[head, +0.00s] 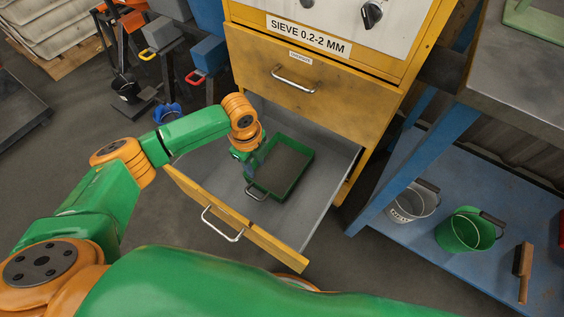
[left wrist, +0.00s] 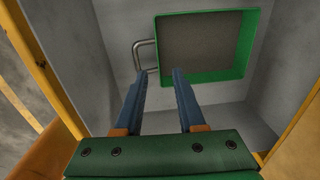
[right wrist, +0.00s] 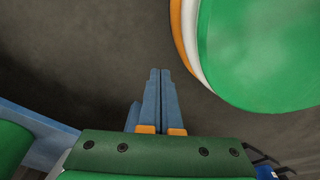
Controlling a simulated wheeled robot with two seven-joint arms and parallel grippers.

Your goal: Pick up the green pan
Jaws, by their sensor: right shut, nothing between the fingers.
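The green pan (head: 285,165) is a shallow rectangular tray with a grey-brown inside and a metal handle (head: 256,190). It lies in the open lower drawer (head: 325,210) of the yellow cabinet. My left gripper (head: 249,174) is over the drawer at the pan's left side, partly hidden by its own wrist. In the left wrist view, its two blue fingers (left wrist: 159,74) are apart and empty, with tips near the pan's handle (left wrist: 145,55). I cannot tell whether they touch it. My right gripper (right wrist: 160,74) is shut and empty above the dark floor, away from the pan.
The drawer's yellow front (head: 235,220) has a metal handle. Above it is a shut drawer (head: 300,85) under a "SIEVE 0.2-2 MM" label. A blue shelf (head: 440,262) at right holds a grey bucket (head: 413,203), a green bucket (head: 463,232) and a brush (head: 523,265).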

